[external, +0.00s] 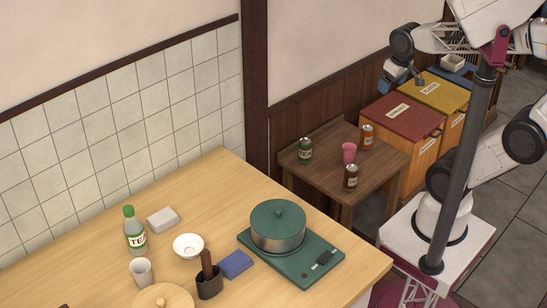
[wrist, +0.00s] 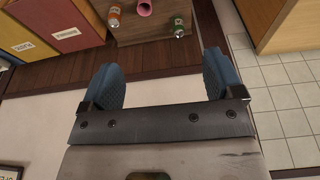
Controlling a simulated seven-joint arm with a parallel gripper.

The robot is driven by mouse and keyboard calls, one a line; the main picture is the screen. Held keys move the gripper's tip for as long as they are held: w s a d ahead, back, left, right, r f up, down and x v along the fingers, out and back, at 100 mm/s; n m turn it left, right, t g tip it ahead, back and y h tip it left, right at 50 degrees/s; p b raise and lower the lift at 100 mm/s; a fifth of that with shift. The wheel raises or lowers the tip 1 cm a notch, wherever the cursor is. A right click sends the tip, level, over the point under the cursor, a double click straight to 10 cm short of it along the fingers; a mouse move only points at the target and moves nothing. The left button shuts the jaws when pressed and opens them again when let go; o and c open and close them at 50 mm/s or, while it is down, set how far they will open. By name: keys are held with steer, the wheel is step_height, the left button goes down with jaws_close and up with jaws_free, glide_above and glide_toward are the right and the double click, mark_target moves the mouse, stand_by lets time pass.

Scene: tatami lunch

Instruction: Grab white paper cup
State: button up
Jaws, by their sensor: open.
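A white paper cup (external: 141,272) stands upright near the front left of the light wooden counter in the external view. It stands between a green-capped tea bottle (external: 134,232) and a round wooden lid or board (external: 163,299). The cup is not visible in the wrist view. My gripper (external: 403,80) is raised at the upper right of the external view, far from the cup, near the bins. In the wrist view my gripper (wrist: 160,62) has its two blue fingers spread wide with nothing between them.
A white bowl (external: 188,246), a dark utensil holder (external: 209,287), a blue cloth (external: 236,264) and a pot (external: 277,226) on a green stove (external: 305,272) share the counter. A small table (external: 318,180) holds cans and a pink cup (external: 349,152).

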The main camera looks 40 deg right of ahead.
steer(key=shift+a, duration=0.1)
steer(key=w+a+r+m+g+y, duration=0.1)
steer(key=w+a+y, duration=0.2)
steer(key=w+a, duration=0.6)
steer(key=w+a+m+g+y, duration=0.1)
steer(key=w+a+m+y, duration=0.3)
steer(key=a, duration=0.9)
steer(key=w+a+f+m+g+y, duration=0.1)
steer(key=w+a, duration=0.2)
steer(key=a, duration=0.7)
steer(key=w+a+f+y, duration=0.1)
steer(key=w+a, duration=0.2)
steer(key=a, duration=0.8)
steer(key=m+g+y, duration=0.2)
steer(key=m+y, duration=0.2)
steer(key=m, duration=0.6)
glide_toward(152, 256)
steer(key=w+x, duration=0.1)
steer(key=x, duration=0.3)
steer(key=shift+s+a+f+y, duration=0.15)
steer(key=shift+s+f+y, duration=0.15)
steer(key=shift+s, duration=0.4)
